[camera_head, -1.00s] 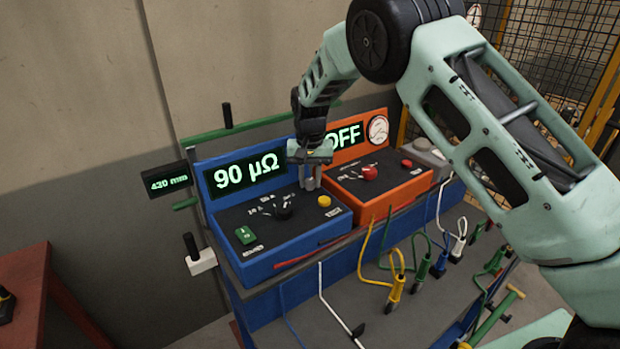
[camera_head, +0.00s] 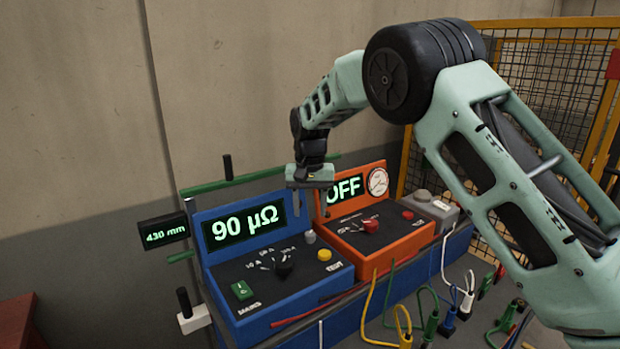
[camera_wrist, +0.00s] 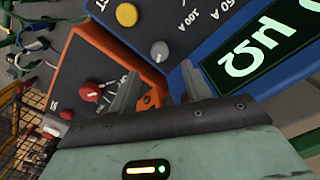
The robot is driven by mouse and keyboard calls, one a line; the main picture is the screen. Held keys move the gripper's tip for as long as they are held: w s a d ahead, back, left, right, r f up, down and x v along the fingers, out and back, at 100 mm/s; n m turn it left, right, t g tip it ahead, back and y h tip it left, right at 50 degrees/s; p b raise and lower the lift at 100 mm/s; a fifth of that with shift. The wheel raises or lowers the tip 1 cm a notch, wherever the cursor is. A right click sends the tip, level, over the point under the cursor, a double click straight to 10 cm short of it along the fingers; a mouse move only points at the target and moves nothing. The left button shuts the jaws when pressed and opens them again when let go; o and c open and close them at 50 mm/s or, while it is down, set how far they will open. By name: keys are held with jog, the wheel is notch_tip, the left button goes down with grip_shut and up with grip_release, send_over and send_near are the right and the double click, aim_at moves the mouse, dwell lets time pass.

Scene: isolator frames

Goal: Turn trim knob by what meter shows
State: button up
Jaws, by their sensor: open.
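The blue meter box (camera_head: 285,306) has a lit display (camera_head: 243,226) reading 90 µΩ. A small grey knob (camera_head: 310,236), which looks like the trim knob, stands at the back right of its dark top. It also shows in the wrist view as a round grey knob (camera_wrist: 160,50). My gripper (camera_head: 311,212) points down above the grey knob, with its fingers apart and nothing between them. In the wrist view the knob lies just beyond the gap between the fingertips (camera_wrist: 158,74). The fingers look clear of the knob.
A black selector knob (camera_head: 284,269), a yellow button (camera_head: 324,255) and a green switch (camera_head: 242,290) share the blue box's top. An orange box (camera_head: 392,250) reading OFF, with a red knob (camera_head: 370,225), stands close right. A side readout (camera_head: 165,232) shows 430 mm.

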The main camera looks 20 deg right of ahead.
notch_tip(320, 180, up, 10)
jog(key=b, duration=0.1)
jog(key=shift+r, duration=0.15)
jog(key=s+a+f+n+y+b, duration=0.1)
jog(key=s+a+n, duration=0.1)
jog(key=s+a, duration=0.35)
jog(key=s+a+f+n+y, duration=0.1)
jog(key=s+a+n, duration=0.1)
jog(key=s, duration=0.7)
jog(key=s+f+n, duration=0.3)
jog(key=s+f, duration=0.1)
jog(key=s, duration=1)
jog(key=s+d+f+n+h, duration=0.1)
jog(key=s+f+n, duration=0.3)
jog(key=s, duration=1)
jog(key=shift+s+d+f+b, duration=0.2)
jog(key=shift+d+f+b, duration=0.05)
jog(key=shift+f+b, duration=0.1)
